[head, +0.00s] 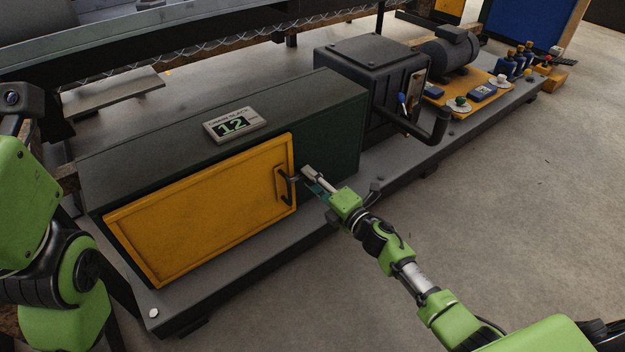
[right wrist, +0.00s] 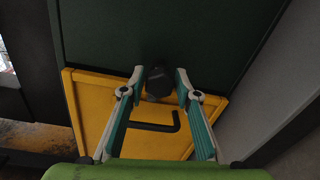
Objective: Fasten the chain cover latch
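The yellow chain cover (head: 200,215) lies flat against the front of a dark green housing (head: 335,130). It has a black bar handle (head: 282,185) near its right edge. In the right wrist view, a dark round latch knob (right wrist: 158,83) sits at the cover's edge, beside the handle (right wrist: 155,127). My right gripper (head: 308,181) is at that edge. In the right wrist view its two fingers (right wrist: 159,82) stand apart on either side of the knob, with narrow gaps. The knob is mostly hidden in the head view. My left arm shows at the left; its gripper is out of view.
A display reading 12 (head: 235,124) sits on the housing. To the right are a dark gearbox (head: 368,85) with a bent black lever (head: 425,128), a motor (head: 452,52) and a yellow control panel (head: 470,92). The floor (head: 510,200) at right is clear.

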